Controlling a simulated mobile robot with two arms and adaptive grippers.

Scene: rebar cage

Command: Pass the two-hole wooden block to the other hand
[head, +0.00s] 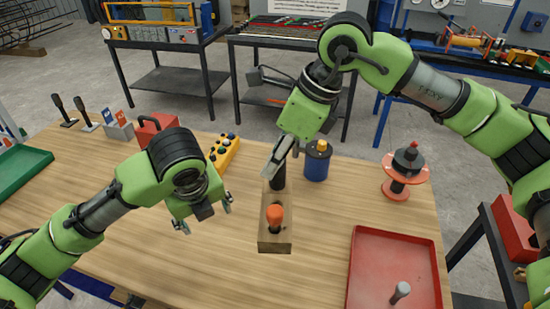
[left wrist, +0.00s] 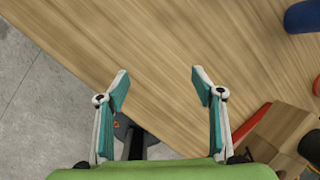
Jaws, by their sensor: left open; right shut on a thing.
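The two-hole wooden block (head: 275,246) is in the middle of the head view, long side pointing away from me. An orange-handled piece (head: 275,216) stands in its near hole, and a black handle (head: 279,178) rises at its far end. My right gripper (head: 277,163) is shut on the block's far end; its fingertips are partly hidden. I cannot tell whether the block touches the table. My left gripper (head: 205,217) is open and empty, left of the block and apart from it. In the left wrist view the left fingers (left wrist: 160,83) are spread, with the block (left wrist: 277,130) at lower right.
On the wooden table (head: 180,270) a red tray (head: 352,285) lies at the right, a blue can (head: 317,165) and reddish spool (head: 405,175) behind. A yellow button box (head: 225,152), red box (head: 155,128) and green tray (head: 22,170) stand farther left. The front middle is clear.

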